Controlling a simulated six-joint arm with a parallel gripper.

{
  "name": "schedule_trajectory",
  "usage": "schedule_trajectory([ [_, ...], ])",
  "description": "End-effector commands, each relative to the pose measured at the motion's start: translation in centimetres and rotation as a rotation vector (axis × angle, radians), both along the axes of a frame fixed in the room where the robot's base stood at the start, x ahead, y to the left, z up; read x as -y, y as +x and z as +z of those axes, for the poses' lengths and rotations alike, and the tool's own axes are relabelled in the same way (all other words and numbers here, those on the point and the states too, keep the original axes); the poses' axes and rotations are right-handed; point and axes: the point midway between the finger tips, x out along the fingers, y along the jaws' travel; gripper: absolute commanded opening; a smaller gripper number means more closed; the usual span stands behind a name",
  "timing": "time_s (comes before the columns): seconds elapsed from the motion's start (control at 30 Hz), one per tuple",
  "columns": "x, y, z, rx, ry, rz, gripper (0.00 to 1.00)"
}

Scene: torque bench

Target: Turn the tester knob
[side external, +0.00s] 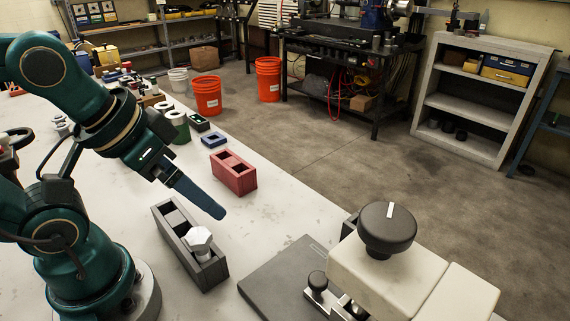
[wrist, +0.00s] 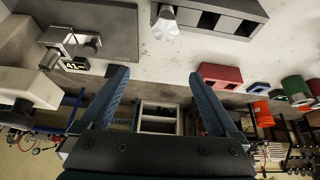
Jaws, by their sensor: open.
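The tester (side external: 385,275) is a beige body at the lower right of the side view. Its round dark knob (side external: 387,232) sits on top, with a white pointer mark on its upper face.
A dark grey block (side external: 205,270) with a silver hex bolt (side external: 199,241) stands below my gripper. A red block (side external: 232,178) and small blue tray (side external: 214,140) lie behind. A flat grey plate (side external: 290,280) adjoins the tester. Bare bench (side external: 265,225) lies between.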

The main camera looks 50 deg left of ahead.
Motion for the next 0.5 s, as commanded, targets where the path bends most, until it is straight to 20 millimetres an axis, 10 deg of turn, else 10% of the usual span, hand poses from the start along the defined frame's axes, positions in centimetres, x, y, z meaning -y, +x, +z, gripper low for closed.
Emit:
schedule_trajectory([
  [0.5, 0.05, -0.57, -0.29, -0.031, -0.013, 0.019, 0.95],
])
